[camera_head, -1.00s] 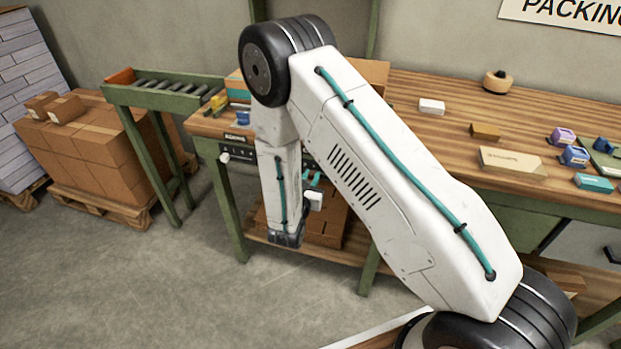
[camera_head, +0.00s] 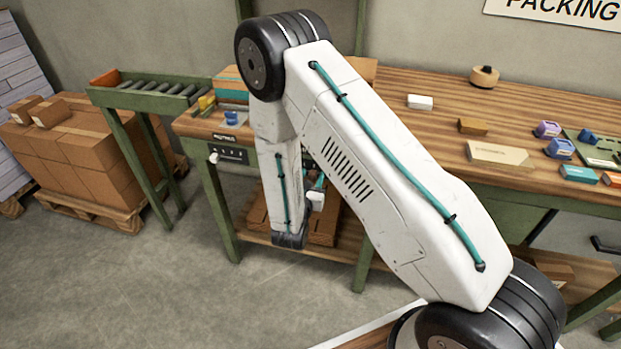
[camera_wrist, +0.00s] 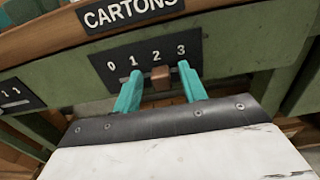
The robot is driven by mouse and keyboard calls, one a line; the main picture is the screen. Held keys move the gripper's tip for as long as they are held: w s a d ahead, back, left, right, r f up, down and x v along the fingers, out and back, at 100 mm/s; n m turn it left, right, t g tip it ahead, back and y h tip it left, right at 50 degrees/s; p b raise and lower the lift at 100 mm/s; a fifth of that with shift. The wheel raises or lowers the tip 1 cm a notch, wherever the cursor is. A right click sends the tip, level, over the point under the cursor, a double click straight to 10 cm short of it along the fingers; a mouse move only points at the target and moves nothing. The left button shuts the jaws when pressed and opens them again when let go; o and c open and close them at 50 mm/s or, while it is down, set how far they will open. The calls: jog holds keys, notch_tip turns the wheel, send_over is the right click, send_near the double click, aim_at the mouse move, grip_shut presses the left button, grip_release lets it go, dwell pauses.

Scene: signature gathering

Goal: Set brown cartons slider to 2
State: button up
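In the wrist view, a dark scale panel (camera_wrist: 190,50) marked 0, 1, 2, 3 is fixed to the green bench front, under a CARTONS label (camera_wrist: 130,12). Its brown slider knob (camera_wrist: 161,77) stands just below the 2. My gripper (camera_wrist: 160,70) is open, with one teal finger on each side of the knob. A gap shows on both sides, slightly wider on the left. In the head view my gripper (camera_head: 318,183) is mostly hidden behind my own arm, and so is this scale.
Another dark panel (camera_wrist: 15,97) sits to the left in the wrist view. In the head view a panel with a white knob (camera_head: 213,158) is on the bench's left front. The packing bench (camera_head: 450,110) holds several small boxes. A roller conveyor (camera_head: 150,97) and stacked cartons (camera_head: 85,150) stand left.

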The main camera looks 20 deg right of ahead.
jog(key=v, duration=0.7)
jog(key=shift+s+a, duration=0.25)
jog(key=shift+s, duration=0.05)
